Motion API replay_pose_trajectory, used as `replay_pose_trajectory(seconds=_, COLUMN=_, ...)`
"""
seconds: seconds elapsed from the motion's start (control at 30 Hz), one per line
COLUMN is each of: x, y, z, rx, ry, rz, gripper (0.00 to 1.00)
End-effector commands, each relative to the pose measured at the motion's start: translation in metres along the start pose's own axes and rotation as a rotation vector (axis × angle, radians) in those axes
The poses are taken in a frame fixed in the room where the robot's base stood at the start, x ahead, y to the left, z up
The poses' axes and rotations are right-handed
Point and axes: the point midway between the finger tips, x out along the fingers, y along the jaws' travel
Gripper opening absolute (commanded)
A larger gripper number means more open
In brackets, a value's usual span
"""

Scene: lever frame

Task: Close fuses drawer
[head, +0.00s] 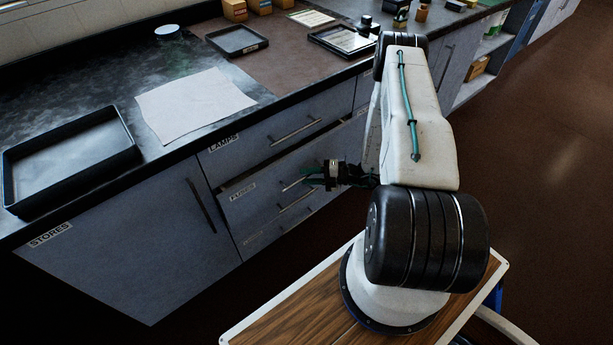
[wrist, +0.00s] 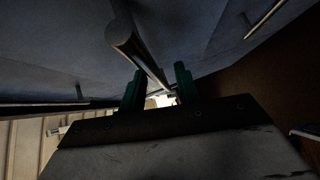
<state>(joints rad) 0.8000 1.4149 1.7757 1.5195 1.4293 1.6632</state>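The fuses drawer (head: 262,196) has a grey front with a FUSES label and a bar handle (head: 293,184), below the LAMPS drawer in the head view. A dark gap runs along its top edge, and it appears to stand a little way out. My gripper (head: 313,177) is at the right end of this handle. In the wrist view a metal bar handle (wrist: 137,48) runs between the two green fingers of my gripper (wrist: 158,90). The fingers are apart, with room beside the bar. Whether either one touches it is hard to see.
The LAMPS drawer (head: 275,132) above looks shut. A STORES cupboard door (head: 140,225) is at the left. A black tray (head: 70,150) and a white sheet (head: 195,105) lie on the worktop. Open floor (head: 540,190) stretches to the right.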

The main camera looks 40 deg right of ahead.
Motion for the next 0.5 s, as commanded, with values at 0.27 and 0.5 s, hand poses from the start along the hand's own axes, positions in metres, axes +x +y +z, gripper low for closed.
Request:
replay_pose_trajectory(seconds=0.27, x=0.0118, y=0.0002, z=-0.0004, rx=-0.001, ry=0.001, rz=0.0, gripper=0.32)
replay_pose_trajectory(seconds=0.5, x=0.0114, y=0.0002, z=-0.0003, rx=-0.001, ry=0.001, rz=0.0, gripper=0.02)
